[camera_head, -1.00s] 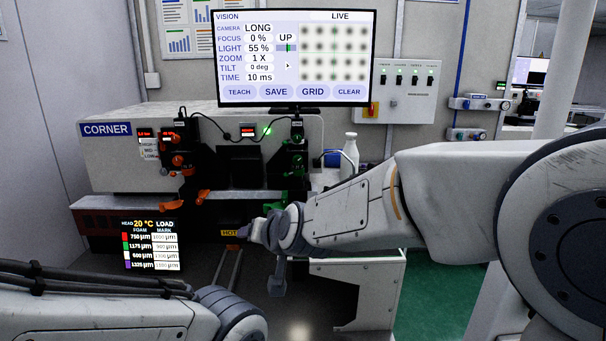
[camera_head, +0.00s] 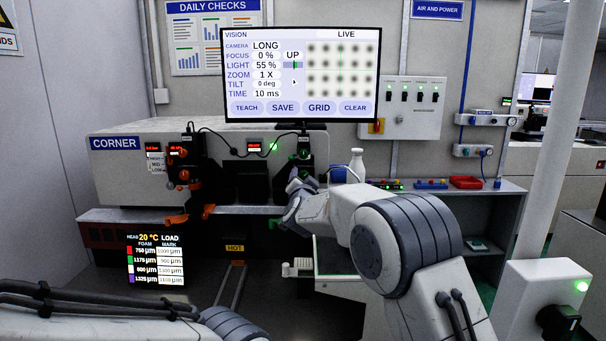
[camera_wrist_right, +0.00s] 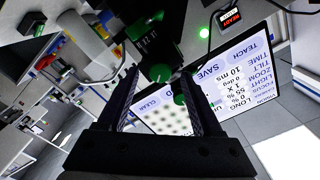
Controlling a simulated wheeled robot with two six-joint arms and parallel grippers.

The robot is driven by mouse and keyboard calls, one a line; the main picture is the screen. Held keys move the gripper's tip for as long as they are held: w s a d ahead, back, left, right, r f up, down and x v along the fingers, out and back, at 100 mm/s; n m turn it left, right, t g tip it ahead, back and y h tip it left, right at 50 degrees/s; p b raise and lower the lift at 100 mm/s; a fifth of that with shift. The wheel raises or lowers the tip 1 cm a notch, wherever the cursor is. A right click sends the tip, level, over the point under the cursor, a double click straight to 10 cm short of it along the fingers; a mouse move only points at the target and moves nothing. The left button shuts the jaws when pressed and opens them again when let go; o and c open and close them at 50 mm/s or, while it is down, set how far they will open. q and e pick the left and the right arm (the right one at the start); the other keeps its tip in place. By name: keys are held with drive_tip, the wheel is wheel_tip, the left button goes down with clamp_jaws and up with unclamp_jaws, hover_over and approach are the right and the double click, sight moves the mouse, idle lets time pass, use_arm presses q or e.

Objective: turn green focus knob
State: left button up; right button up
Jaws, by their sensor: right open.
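Small green knobs (camera_head: 304,154) sit on the black camera unit at the right end of the grey machine. In the right wrist view a green knob (camera_wrist_right: 161,72) shows between the fingertips, with another green part (camera_wrist_right: 181,98) close by. I cannot tell which one is the focus knob. My right gripper (camera_head: 293,182) is just below and in front of this unit, and its arm partly hides the lower parts. In the wrist view the right gripper (camera_wrist_right: 160,78) is open, its fingers apart, not visibly closed on anything. My left gripper is out of view.
The monitor (camera_head: 300,75) above reads LONG, focus 0 %, light 55 %, with blurred dots. Orange knobs (camera_head: 183,174) sit on the left unit. A white bottle (camera_head: 356,163) stands right of the green knobs. A red tray (camera_head: 466,182) is on the right bench.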

drive_tip(key=shift+w, duration=0.9)
clamp_jaws()
drive_tip(key=shift+p, duration=0.35)
